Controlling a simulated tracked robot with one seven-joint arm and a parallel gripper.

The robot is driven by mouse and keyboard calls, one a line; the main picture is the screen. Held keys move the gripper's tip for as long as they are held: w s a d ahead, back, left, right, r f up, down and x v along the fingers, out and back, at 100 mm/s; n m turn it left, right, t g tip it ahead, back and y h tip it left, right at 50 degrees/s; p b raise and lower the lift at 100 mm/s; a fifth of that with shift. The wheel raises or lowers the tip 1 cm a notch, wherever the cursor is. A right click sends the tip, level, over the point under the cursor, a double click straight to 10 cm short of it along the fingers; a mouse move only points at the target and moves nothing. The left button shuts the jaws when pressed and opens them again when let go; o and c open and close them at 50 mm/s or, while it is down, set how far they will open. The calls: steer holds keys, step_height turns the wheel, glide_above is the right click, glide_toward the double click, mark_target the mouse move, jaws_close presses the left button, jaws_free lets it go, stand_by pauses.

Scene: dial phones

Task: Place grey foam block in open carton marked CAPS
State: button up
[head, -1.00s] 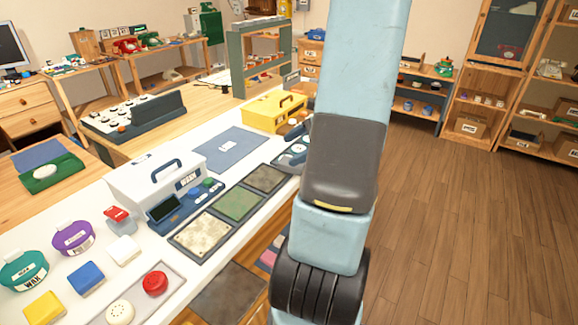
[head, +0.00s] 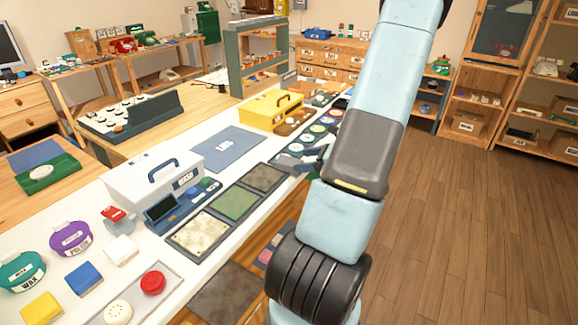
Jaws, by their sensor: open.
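My gripper (head: 308,162) shows small and partly hidden by my arm, over the bench near the dark end pad and the tray of round discs. It is open, and I see nothing held in it. I cannot make out a clearly grey foam block; a pale, whitish block (head: 121,250) lies on the front left of the bench. Brown cartons stand on the right-hand shelves, one on the middle unit (head: 466,125) and one at the far right (head: 567,146). Their labels are too small to read, so I cannot tell which is marked CAPS.
A blue block (head: 85,278) and a yellow block (head: 42,308) lie near the pale one. A white toolbox (head: 150,186), a yellow toolbox (head: 270,112), a blue mat (head: 228,150) and three textured pads (head: 236,203) fill the bench. The wooden floor (head: 470,230) at right is clear.

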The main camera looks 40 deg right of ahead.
mark_target(290, 161)
steer(key=shift+d+x, duration=0.2)
steer(key=shift+x, duration=3.3)
steer(key=shift+c, duration=0.3)
steer(key=c, duration=1.1)
steer(key=shift+o, duration=0.2)
